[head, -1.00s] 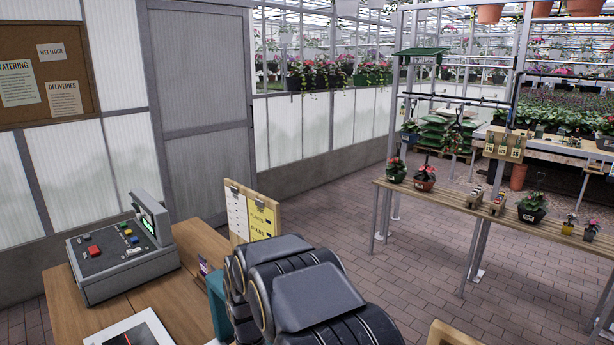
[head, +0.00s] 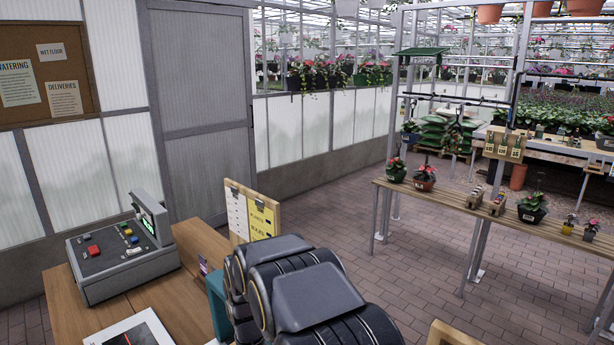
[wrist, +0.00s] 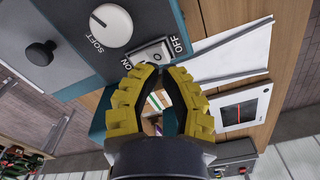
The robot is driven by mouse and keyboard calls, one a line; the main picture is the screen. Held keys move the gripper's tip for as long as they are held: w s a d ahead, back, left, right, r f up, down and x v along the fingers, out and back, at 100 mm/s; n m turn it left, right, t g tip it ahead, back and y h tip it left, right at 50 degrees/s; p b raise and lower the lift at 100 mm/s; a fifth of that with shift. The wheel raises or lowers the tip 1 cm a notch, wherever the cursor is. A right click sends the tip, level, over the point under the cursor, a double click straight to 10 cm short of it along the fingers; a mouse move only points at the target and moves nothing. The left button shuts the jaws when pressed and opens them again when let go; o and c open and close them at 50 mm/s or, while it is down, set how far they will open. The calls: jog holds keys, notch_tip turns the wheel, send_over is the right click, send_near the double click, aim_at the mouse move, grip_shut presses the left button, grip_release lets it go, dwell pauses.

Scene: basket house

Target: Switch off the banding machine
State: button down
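In the wrist view the banding machine's grey panel (wrist: 70,25) with teal sides fills the upper left. It carries a round white dial (wrist: 108,26) marked SOFT, a dark knob (wrist: 40,53) and a small rocker switch (wrist: 148,54) with ON and OFF beside it. My gripper (wrist: 161,69) has yellow ribbed fingers. Their tips come together just below the switch in the picture, with nothing visible held. Contact with the switch cannot be told. In the head view only a teal part (head: 217,303) shows beside my dark arm, which hides the rest; my gripper is hidden there.
A grey console (head: 120,250) with coloured buttons and a screen stands on the wooden table (head: 185,305) at left. A clipboard board (head: 250,213) stands beside my arm. A slatted bench (head: 450,198) with potted plants is at right, with open brick floor between.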

jog(key=shift+f, duration=1.7)
dwell(0.7)
jog(key=shift+r, duration=3.55)
jog(key=s+d+r+m, duration=0.1)
jog(key=s+d+r, duration=0.5)
jog(key=d, duration=0.2)
jog(key=s+d+r+m+g, duration=0.1)
jog(key=s+d, duration=0.4)
jog(key=s, duration=0.5)
jog(key=s+d+r+m, duration=0.1)
jog(key=s+d+r, duration=0.1)
jog(key=s+d, duration=0.4)
jog(key=s, duration=0.5)
jog(key=shift+s+r+g, duration=0.2)
jog(key=shift+g, duration=0.2)
